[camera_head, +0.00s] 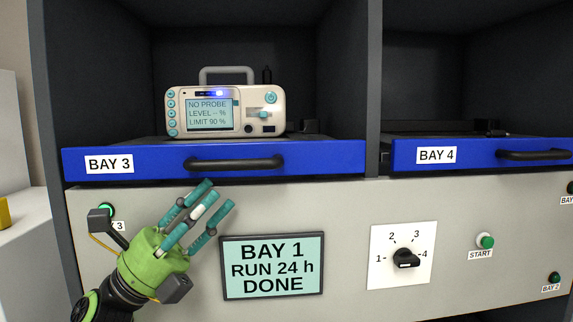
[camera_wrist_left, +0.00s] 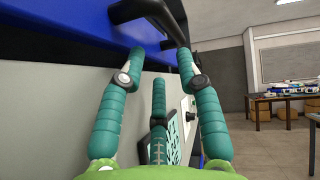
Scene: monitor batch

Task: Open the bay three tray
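The bay three tray (camera_head: 330,155) has a blue front labelled BAY 3 with a dark bar handle (camera_head: 235,163). It looks pushed in level with the bay 4 tray. A beige monitor (camera_head: 226,111) with a lit screen stands on it. My left gripper (camera_head: 208,208) is just below the blue front, left of the handle's middle, with its teal fingers spread and nothing between them. In the left wrist view the handle (camera_wrist_left: 150,10) shows above and beyond the open fingers (camera_wrist_left: 158,80), apart from them as far as I can tell. My right gripper is not in view.
The bay 4 tray (camera_head: 470,152) is to the right. The grey panel below carries a BAY 1 RUN 24 h DONE display (camera_head: 272,267), a rotary knob (camera_head: 405,259) and a green START button (camera_head: 486,241). A dark post (camera_head: 366,90) divides the bays.

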